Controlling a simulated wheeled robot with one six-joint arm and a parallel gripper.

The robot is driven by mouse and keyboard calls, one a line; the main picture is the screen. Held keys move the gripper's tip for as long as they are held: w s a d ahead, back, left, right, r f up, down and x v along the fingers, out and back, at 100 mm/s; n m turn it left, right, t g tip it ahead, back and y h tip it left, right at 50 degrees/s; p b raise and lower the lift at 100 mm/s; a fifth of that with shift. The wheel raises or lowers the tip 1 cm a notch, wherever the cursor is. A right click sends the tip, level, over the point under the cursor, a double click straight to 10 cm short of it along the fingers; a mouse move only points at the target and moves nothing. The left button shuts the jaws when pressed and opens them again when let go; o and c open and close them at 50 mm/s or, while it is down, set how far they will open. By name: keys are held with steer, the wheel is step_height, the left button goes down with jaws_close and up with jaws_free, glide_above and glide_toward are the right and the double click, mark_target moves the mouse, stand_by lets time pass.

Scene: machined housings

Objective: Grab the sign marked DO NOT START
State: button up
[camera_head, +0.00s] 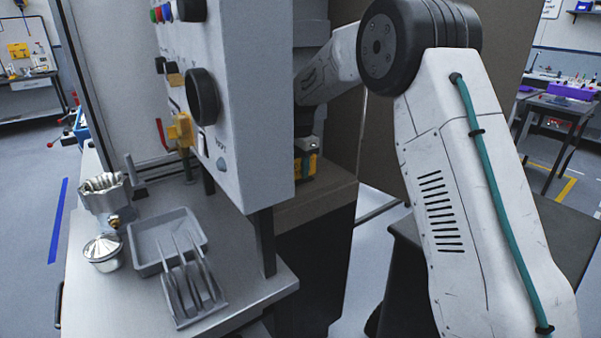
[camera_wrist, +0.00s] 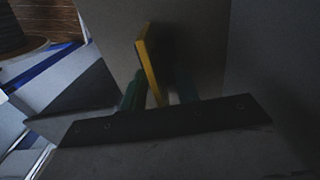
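A thin plate with a yellow edge (camera_wrist: 151,68) stands upright between the fingers of my gripper (camera_wrist: 160,92) in the wrist view. Its face is turned away and dark, so no lettering can be read. The green fingers stand apart on either side of it, with a visible gap at the left finger. In the head view, a small yellow and dark patch (camera_head: 305,163) shows low behind the grey control box, near the end of my arm. The box hides most of my gripper there.
The grey control box (camera_head: 245,110) with knobs and a yellow latch (camera_head: 181,130) stands left of my arm.

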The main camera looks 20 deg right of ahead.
steer(key=shift+f, duration=0.3)
stand_by(0.4)
jaws_close()
